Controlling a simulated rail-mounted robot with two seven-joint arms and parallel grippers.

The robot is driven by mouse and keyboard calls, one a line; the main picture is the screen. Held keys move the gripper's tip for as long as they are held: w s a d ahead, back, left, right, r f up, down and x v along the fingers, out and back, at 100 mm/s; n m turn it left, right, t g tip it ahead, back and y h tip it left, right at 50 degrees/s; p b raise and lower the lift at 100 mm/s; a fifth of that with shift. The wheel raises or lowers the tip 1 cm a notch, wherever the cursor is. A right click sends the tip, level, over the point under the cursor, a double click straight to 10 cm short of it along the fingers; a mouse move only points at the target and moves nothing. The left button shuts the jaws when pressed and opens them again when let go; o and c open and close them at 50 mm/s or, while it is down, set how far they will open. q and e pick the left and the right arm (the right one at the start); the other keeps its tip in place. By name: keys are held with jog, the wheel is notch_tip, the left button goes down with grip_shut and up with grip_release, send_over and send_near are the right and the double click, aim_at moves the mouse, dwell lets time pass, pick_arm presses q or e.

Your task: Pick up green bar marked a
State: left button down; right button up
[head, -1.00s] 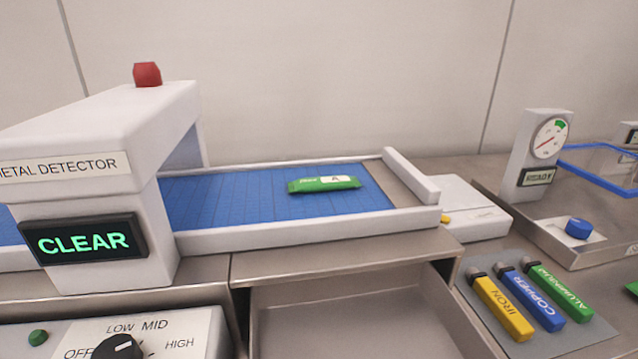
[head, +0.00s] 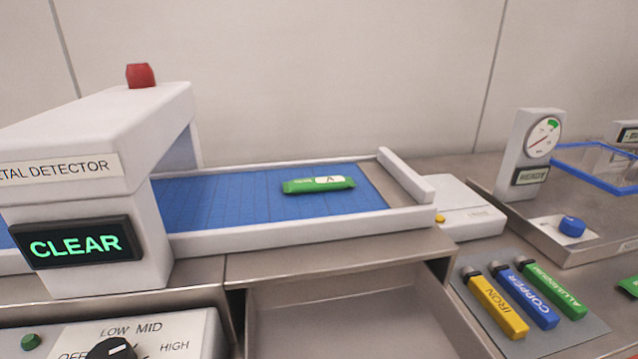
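The green bar marked A (head: 318,185) lies flat on the blue conveyor belt (head: 235,205), near the belt's right end. Its white label with the letter A faces up. Nothing touches it from above. Neither of my grippers shows in the head view.
The metal detector (head: 90,150) straddles the belt at left, its display (head: 76,243) reading CLEAR. A low end wall (head: 406,175) closes the belt's right end. An open drawer (head: 350,315) is in front. Iron (head: 498,307), copper (head: 538,297) and aluminium (head: 556,290) sticks lie on a grey mat at right.

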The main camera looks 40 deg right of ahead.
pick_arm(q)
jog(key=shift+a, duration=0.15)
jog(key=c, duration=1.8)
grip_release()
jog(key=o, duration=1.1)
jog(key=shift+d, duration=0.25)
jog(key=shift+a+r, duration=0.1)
